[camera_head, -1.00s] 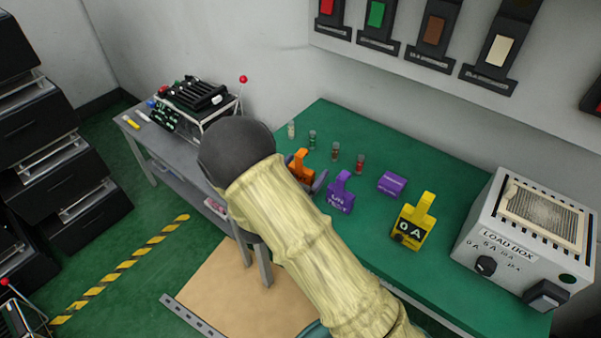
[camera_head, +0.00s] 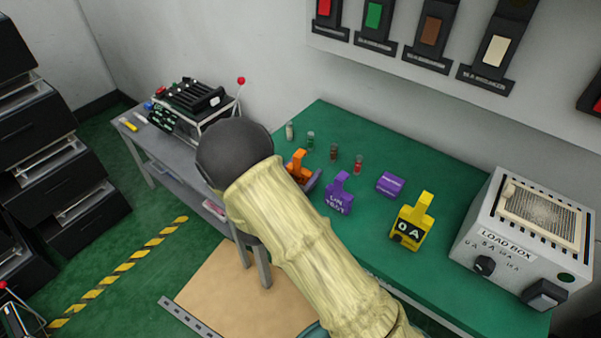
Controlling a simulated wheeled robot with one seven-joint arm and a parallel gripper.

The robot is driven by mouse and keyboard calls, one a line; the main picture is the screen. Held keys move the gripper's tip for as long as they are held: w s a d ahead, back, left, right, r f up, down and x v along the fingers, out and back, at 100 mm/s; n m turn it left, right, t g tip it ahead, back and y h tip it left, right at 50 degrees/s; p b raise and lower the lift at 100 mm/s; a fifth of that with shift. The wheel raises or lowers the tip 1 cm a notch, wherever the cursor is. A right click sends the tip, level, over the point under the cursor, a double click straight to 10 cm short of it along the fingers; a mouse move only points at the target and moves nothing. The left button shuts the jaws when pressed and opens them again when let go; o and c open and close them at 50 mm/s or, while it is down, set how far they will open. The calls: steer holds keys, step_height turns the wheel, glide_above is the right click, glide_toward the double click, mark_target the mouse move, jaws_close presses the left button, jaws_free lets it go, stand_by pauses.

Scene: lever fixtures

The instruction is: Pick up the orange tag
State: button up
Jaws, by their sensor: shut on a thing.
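The orange tag (camera_head: 299,160) stands upright on the green bench, at its near left part, and its lower part is partly hidden behind my arm. My gripper (camera_head: 308,182) is at the tag's lower part. Only a grey-blue finger shows at the tag's right side, and the other finger is hidden by my arm. The gripper is shut on the orange tag. I cannot tell whether the tag is clear of the bench top.
A purple tag (camera_head: 339,196) stands close to the right of the gripper. Beyond are a purple block (camera_head: 390,184), a yellow tag (camera_head: 411,222) and the load box (camera_head: 520,232). Several small vials (camera_head: 333,153) stand behind. A grey side table (camera_head: 180,152) is at left.

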steer(key=b+v, duration=0.1)
steer(key=v, duration=1.7)
steer(key=shift+w+d, duration=0.1)
steer(key=shift+w, duration=0.1)
